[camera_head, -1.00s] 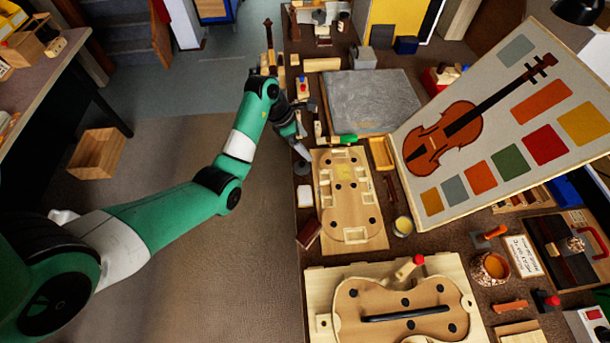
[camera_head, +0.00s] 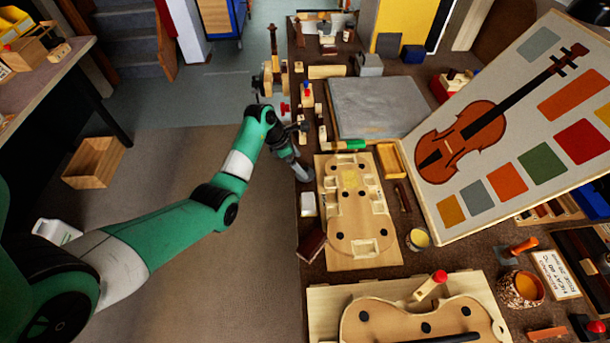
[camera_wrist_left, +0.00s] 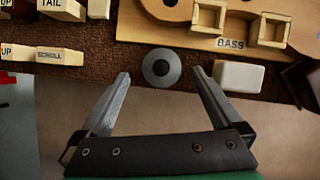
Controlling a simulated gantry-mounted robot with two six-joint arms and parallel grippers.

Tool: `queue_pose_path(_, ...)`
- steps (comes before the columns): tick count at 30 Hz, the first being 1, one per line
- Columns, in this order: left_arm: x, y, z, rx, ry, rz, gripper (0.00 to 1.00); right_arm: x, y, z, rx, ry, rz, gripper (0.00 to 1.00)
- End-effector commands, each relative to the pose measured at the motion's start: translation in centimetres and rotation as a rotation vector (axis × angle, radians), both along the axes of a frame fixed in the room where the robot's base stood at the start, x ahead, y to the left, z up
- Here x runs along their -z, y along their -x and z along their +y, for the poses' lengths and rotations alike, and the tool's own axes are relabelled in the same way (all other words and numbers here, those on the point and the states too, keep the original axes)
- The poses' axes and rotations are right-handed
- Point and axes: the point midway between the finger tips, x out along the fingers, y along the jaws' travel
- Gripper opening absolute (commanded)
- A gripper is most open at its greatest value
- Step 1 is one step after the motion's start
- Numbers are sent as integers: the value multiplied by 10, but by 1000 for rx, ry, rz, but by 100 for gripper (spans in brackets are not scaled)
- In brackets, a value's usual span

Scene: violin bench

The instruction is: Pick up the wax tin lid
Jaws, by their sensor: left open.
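A round grey disc with a dark round centre, which I take to be the wax tin lid (camera_wrist_left: 161,68), lies on the brown bench top near its edge in the left wrist view. My left gripper (camera_head: 304,173) is open, its two grey fingers to either side of the disc in that picture with gaps between. I cannot tell how far above the disc the fingertips are. In the head view the gripper hides most or all of the disc. My right gripper is not in view.
A white block (camera_wrist_left: 238,76) lies close right of the disc. The wooden violin mould (camera_head: 352,210), marked BASS, is just beyond. Labelled wooden blocks (camera_wrist_left: 60,57) lie to the left. A cup of yellow stuff (camera_head: 417,240) stands farther right. Off the bench edge is open floor.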

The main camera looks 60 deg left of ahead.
Motion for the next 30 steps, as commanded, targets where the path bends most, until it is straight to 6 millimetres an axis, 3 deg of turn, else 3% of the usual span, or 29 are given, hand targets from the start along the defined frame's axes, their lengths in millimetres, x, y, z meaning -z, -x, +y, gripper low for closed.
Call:
queue_pose_path(3,27,-9,-3,2,1,1,100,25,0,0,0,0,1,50)
queue_pose_path(6,40,-15,-5,2,1,2,100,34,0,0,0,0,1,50)
queue_pose_path(15,43,-19,-5,0,1,1,100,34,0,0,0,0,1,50)
queue_pose_path(27,43,-18,-5,0,1,1,30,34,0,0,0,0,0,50)
queue_pose_path(30,43,-19,-5,0,1,1,26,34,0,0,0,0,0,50)
